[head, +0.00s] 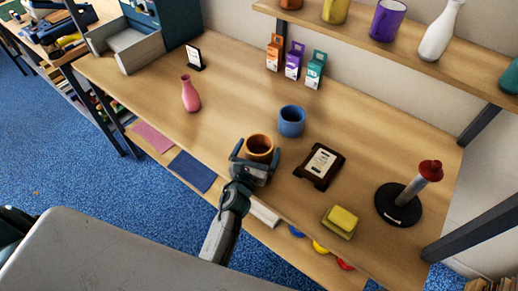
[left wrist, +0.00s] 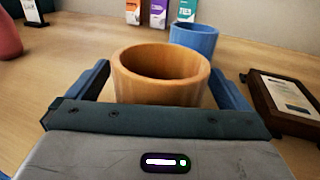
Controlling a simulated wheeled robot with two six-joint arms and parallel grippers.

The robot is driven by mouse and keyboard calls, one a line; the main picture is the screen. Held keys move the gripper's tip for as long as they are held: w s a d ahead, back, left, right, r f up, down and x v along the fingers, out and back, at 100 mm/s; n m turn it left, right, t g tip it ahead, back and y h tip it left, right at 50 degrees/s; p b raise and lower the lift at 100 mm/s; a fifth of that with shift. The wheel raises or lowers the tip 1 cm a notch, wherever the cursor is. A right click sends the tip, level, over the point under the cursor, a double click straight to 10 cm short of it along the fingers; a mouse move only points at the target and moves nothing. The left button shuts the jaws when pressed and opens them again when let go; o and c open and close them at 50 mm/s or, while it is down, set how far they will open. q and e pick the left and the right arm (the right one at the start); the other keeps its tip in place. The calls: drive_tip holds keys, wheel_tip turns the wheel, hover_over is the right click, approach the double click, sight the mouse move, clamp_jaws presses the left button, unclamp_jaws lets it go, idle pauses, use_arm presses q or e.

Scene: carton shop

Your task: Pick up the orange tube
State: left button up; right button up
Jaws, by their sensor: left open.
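The orange tube (head: 260,143) is a short, hollow, wood-toned cylinder standing upright near the front edge of the table. It also shows in the left wrist view (left wrist: 160,84), with its dark opening facing up. My left gripper (head: 257,156) is open, with one blue-grey finger on each side of the tube. In the left wrist view a gap shows between the tube and the right finger; the left finger is close to the tube. The tube's lower part is hidden behind the gripper body. My right gripper is not in view.
A blue cup (head: 291,121) stands just behind the tube. A dark-framed plaque (head: 320,165) lies to the right, with a yellow sponge (head: 342,220) and a black stand (head: 398,205) beyond. A pink vase (head: 190,94) is to the left. Small boxes (head: 293,62) stand at the back.

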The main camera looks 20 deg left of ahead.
use_arm(q)
drive_tip(key=shift+w+f, duration=0.1)
drive_tip(key=shift+w, duration=1)
drive_tip(key=shift+s, duration=0.1)
drive_tip(key=shift+c, duration=0.2)
drive_tip(key=c, duration=0.9)
drive_tip(key=shift+o, duration=0.2)
